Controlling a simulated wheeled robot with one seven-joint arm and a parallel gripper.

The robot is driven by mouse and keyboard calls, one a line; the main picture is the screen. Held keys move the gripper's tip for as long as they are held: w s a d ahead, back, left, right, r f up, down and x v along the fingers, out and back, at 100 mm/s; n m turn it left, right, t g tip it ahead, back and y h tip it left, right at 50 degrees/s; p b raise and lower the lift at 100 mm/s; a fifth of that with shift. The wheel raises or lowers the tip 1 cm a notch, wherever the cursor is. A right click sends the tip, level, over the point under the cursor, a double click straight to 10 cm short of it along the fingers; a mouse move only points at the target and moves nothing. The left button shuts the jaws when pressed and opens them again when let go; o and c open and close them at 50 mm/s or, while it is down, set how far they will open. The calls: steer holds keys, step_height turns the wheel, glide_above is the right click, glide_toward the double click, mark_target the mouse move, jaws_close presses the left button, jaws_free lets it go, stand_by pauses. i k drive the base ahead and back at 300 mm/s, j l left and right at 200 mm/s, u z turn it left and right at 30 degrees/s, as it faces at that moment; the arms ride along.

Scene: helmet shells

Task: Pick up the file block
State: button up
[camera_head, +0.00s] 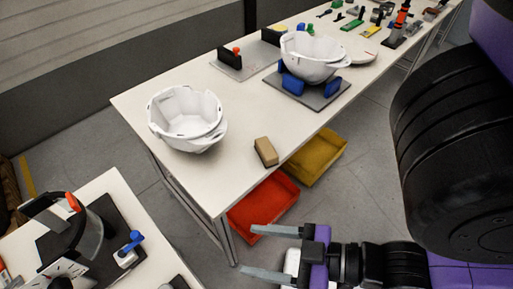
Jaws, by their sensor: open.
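The file block (265,151) is a small tan block with a darker side. It lies on the white table (240,178) close to its front edge, to the right of the nearer white helmet shell. My gripper (258,251) is at the bottom of the view, with its two grey fingers pointing left and spread apart. It is open with nothing between the fingers. In the picture it is below the block, in front of the table's edge and apart from the block.
A white helmet shell (186,117) stands left of the block. Another shell (312,57) sits on a grey plate with blue supports (333,87). A red bin (262,204) and a yellow bin (316,157) are below the table edge. A second table (110,190) with tools is at lower left.

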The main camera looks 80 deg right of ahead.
mark_target(269, 157)
steer(key=k+j+z, duration=0.1)
steer(key=j+z, duration=0.2)
steer(key=j, duration=0.2)
steer(key=k+j+z, duration=0.25)
steer(key=j, duration=0.2)
steer(key=k+j+z, duration=0.1)
steer(key=j+z, duration=0.2)
steer(key=j, duration=0.15)
steer(key=k+j+z, duration=0.55)
steer(key=j, duration=0.15)
